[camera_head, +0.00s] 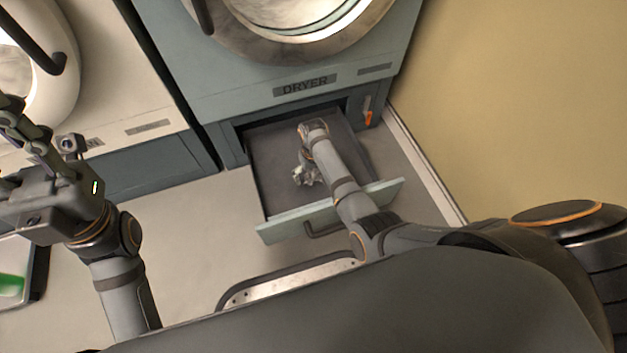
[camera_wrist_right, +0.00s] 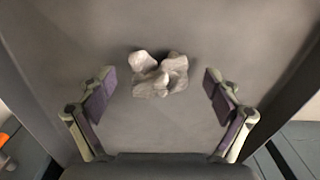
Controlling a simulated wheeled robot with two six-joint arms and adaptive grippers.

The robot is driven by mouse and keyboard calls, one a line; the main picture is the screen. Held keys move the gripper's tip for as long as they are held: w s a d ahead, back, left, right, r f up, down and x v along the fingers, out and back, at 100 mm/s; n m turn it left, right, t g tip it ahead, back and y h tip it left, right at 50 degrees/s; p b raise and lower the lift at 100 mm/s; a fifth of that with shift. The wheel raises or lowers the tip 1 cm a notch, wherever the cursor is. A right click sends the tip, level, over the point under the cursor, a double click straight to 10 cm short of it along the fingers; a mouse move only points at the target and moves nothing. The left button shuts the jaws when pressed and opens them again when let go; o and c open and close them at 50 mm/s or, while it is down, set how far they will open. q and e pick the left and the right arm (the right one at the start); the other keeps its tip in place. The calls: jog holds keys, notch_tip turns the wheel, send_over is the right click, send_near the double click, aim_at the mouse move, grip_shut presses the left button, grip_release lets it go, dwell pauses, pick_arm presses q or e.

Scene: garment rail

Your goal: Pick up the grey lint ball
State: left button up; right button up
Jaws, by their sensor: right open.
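The grey lint ball (camera_wrist_right: 160,73) is a lumpy, pale grey clump on the dark drawer floor in the right wrist view. It lies between and a little beyond the fingertips of my right gripper (camera_wrist_right: 158,82), which is open and touches nothing. In the head view the pale lint ball (camera_head: 300,177) shows beside my right gripper (camera_head: 310,163), which reaches down into the open drawer (camera_head: 270,152) and is partly hidden by its own arm. My left gripper (camera_head: 22,140) is at the left edge of the head view, away from the drawer; its jaw opening is unclear.
The drawer is pulled out below the dryer (camera_head: 300,88); its front panel (camera_head: 280,227) with a handle stands towards me. Another white machine (camera_head: 120,90) is at the left. A tray (camera_head: 38,270) with a green item is at the lower left. Clear floor lies left of the drawer.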

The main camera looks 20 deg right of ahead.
jog(key=shift+r, duration=0.15)
jog(key=c, duration=1.1)
